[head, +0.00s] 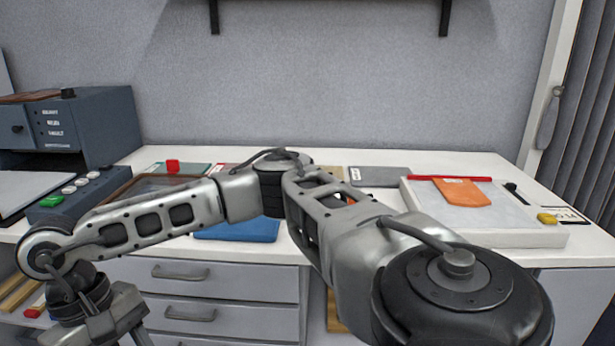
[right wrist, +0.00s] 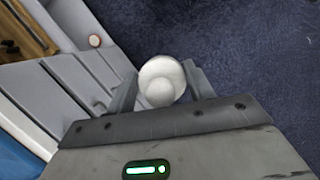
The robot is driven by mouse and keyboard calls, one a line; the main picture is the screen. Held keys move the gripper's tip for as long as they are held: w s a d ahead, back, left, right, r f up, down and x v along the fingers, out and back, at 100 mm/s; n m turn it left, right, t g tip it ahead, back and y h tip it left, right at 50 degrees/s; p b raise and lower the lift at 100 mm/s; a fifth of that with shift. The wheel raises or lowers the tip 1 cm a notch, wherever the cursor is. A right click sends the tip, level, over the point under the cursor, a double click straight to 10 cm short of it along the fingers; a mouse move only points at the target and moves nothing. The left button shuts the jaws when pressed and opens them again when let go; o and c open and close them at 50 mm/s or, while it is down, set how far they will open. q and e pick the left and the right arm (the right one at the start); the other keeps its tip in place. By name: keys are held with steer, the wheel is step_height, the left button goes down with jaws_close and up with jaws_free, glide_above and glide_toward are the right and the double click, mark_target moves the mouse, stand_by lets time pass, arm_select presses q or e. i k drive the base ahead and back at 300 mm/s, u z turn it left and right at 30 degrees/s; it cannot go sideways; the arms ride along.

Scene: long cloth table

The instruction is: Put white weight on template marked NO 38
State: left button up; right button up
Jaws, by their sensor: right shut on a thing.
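In the right wrist view my right gripper (right wrist: 160,70) is shut on the white weight (right wrist: 161,82), a pale round piece with a knob, held over the dark blue floor beside the drawer fronts. In the head view my right arm folds across the table, its wrist low at the left; the fingers and weight do not show there. Flat templates lie on the table: blue (head: 237,229), grey with a white label (head: 380,176), orange (head: 462,192) and green (head: 197,169). No label is readable, so I cannot tell which is NO 38. My left gripper is not in view.
The orange template lies on a raised white board (head: 480,217) with a red bar (head: 448,178) at its back. A dark control box (head: 75,125) stands at the left. Drawers (head: 200,290) are under the table edge.

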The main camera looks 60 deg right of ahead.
mark_target(461, 190)
steer(key=u, duration=0.05)
steer(key=k, duration=0.9)
steer(key=z, duration=1.7)
